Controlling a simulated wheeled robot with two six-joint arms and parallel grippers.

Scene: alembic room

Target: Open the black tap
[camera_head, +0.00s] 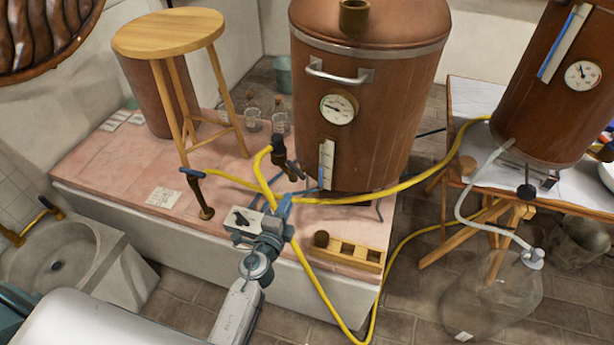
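A black tap (279,152) sits low at the left front of the large copper vessel (382,110), with a yellow hose at its upper end. Another black knob (527,191) shows under the right copper vessel (545,95). My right gripper is not in view.
Yellow hoses (410,181) cross the pink tiled platform (110,170) around my arm. A wooden stool (168,35), a dark upright fitting (203,198) and a slotted wooden rack (350,252) stand near. A glass carboy (490,295) is at lower right; a stone basin (60,260) is at left.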

